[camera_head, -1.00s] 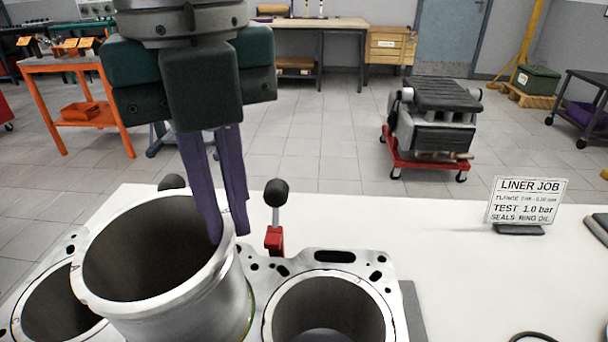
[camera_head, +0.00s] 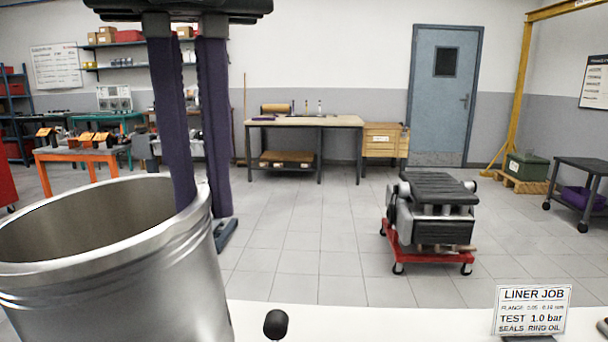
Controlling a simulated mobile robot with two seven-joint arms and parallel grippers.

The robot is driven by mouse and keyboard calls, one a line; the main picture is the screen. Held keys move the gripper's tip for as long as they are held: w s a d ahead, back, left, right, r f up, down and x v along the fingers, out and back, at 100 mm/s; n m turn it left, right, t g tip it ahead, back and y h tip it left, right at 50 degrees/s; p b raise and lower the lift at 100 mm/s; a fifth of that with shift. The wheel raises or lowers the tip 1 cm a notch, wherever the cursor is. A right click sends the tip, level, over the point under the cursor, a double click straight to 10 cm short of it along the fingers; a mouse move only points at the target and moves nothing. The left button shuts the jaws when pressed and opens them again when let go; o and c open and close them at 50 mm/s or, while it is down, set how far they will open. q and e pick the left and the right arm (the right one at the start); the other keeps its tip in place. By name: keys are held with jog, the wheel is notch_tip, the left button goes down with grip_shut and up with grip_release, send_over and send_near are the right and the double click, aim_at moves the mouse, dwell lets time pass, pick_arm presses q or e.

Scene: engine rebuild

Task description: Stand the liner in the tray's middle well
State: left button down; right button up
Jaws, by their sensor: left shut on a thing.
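The liner (camera_head: 130,285) is a large open-topped silver metal cylinder at the lower left of the head view. It stands about upright, and its bottom is cut off by the picture edge. My left gripper (camera_head: 198,205) comes down from above and is shut on the liner's right wall, with one dark purple finger inside the bore and the other outside. The liner looks raised above the bench. The tray and its middle well are not in view. My right gripper is not in view.
A white bench top (camera_head: 380,322) runs along the bottom edge. A black knob (camera_head: 276,324) rises right of the liner. A "LINER JOB" sign (camera_head: 532,311) stands at the right. An engine on a red dolly (camera_head: 425,262) is on the floor beyond.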

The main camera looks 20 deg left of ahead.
pick_arm(q)
notch_tip(320, 180, up, 10)
jog(key=p, duration=0.7)
jog(key=shift+p, duration=0.3)
dwell(0.4)
jog(key=shift+f, duration=0.15)
